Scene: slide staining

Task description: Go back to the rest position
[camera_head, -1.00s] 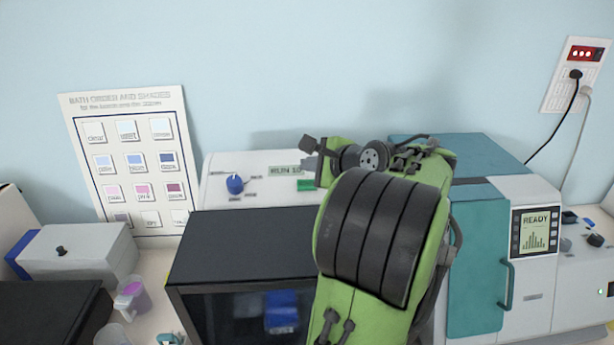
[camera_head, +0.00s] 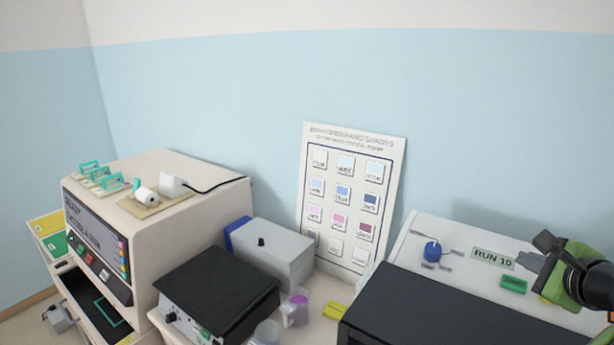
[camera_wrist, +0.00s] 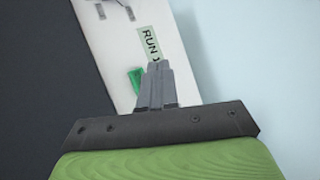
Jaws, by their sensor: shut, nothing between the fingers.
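My gripper (camera_head: 524,261) is at the right edge of the head view, in front of a white machine (camera_head: 455,285) with a RUN 10 label (camera_head: 493,259). In the wrist view its two grey fingers (camera_wrist: 154,66) are together and empty, pointing toward the label and a green button (camera_wrist: 136,80). The green button also shows in the head view (camera_head: 513,284), just below the label. I cannot tell the distance from the fingertips to the machine. Most of my arm is outside the head view.
A blue knob (camera_head: 432,251) is on the white machine, behind a black box (camera_head: 430,320). A grey lidded box (camera_head: 275,255), a purple cup (camera_head: 296,308) and a black-topped device (camera_head: 215,290) stand left. A cream machine (camera_head: 160,240) is farther left. A shade chart (camera_head: 350,195) leans on the wall.

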